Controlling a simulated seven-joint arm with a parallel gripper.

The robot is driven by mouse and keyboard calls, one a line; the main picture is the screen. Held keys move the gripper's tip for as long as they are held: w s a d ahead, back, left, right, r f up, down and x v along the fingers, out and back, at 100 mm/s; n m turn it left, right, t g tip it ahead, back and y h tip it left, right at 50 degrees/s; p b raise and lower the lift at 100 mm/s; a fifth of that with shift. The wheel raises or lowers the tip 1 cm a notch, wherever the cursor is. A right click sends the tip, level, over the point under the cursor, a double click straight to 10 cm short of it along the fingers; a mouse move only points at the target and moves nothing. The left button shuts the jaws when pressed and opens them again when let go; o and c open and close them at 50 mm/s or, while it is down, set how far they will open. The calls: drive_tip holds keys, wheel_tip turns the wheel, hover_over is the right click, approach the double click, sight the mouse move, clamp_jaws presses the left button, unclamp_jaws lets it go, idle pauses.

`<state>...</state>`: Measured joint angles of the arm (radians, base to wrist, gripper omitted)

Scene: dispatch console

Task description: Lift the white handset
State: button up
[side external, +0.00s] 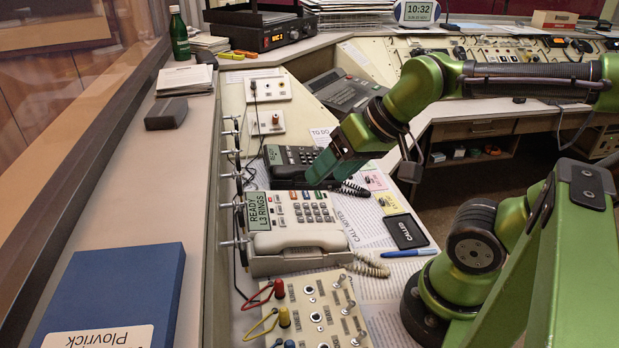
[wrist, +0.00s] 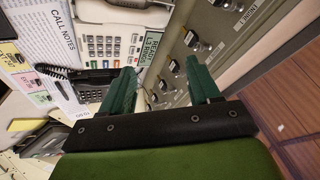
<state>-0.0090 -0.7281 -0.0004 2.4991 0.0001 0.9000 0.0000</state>
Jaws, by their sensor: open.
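The white desk phone (side external: 310,208) stands on the console's left wing, its display reading "READY L3 RINGS". The white handset (side external: 300,241) lies across its near end, with a coiled cord at its right. In the wrist view the white handset (wrist: 122,13) is at the top edge, partly cut off, beyond the phone's keypad (wrist: 108,45). My gripper (side external: 319,181) is open and empty, above the far end of the white phone, close to the black phone (side external: 286,157). Both fingers show in the wrist view (wrist: 160,66), pointing toward the row of jacks and apart from the handset.
A patch panel (side external: 318,312) with coloured plugs stands just nearer than the white phone. Metal jacks (side external: 233,205) line the ledge at left. A blue binder (side external: 118,295) lies on the left ledge.

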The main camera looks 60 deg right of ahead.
drive_tip(key=w+f+m+g, duration=0.2)
drive_tip(key=w+m+g, duration=0.1)
drive_tip(key=w, duration=0.1)
drive_tip(key=m+g+h, duration=0.2)
drive_tip(key=m+g, duration=0.2)
drive_tip(key=m, duration=1.6)
hover_over(296, 235)
drive_tip(key=f, duration=1.1)
drive_tip(key=shift+d+f, duration=0.15)
drive_tip(key=shift+d, duration=0.2)
drive_tip(key=shift+a+f, duration=0.2)
drive_tip(key=shift+f, duration=1.15)
drive_tip(key=shift+a+f, duration=0.15)
drive_tip(key=shift+f, duration=1.15)
clamp_jaws()
